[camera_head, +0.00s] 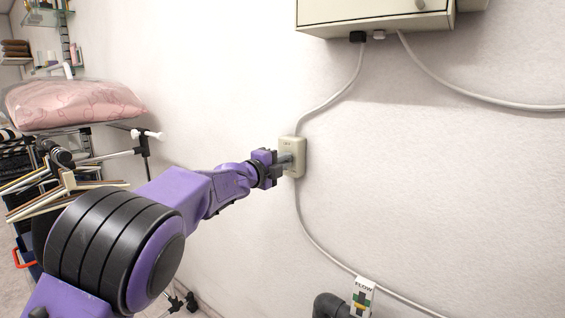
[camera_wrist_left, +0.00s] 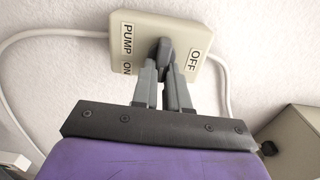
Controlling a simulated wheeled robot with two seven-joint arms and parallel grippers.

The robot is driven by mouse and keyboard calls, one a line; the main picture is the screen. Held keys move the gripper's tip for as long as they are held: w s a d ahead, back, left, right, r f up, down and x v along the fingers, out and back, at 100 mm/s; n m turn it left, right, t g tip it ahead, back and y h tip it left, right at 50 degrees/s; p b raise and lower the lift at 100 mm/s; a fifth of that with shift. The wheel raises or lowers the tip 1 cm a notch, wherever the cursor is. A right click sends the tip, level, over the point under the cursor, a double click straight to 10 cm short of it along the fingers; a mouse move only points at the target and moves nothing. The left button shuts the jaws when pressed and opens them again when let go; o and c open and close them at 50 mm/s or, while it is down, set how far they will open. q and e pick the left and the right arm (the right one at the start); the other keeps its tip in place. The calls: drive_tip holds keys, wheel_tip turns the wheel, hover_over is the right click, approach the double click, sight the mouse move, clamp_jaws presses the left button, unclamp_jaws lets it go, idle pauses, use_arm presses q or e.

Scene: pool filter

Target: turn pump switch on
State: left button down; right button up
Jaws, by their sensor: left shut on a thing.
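The pump switch box (camera_head: 294,150) is a cream box on the white wall, in the middle of the head view. In the left wrist view the box (camera_wrist_left: 187,38) carries labels PUMP, ON and OFF, and its dark switch lever (camera_wrist_left: 165,50) stands out between the labels. My left gripper (camera_head: 287,160) reaches the box from the left. In the left wrist view its grey fingers (camera_wrist_left: 165,72) are shut around the lever, which they partly hide. My right gripper is not in view.
A cream cabinet (camera_head: 375,14) hangs above, with cables running from it along the wall. A grey cable (camera_head: 325,247) runs down from the box. A FLOW label (camera_head: 363,290) and a dark pipe (camera_head: 330,306) are at the bottom. A pink bag (camera_head: 70,103) lies at the left.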

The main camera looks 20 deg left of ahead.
use_arm(q)
drive_tip(key=c, duration=1.1)
unclamp_jaws()
drive_tip(key=shift+c, duration=0.2)
drive_tip(key=b+v, duration=0.3)
drive_tip(key=v, duration=0.7)
drive_tip(key=shift+s, duration=0.25)
drive_tip(key=shift+a, duration=0.1)
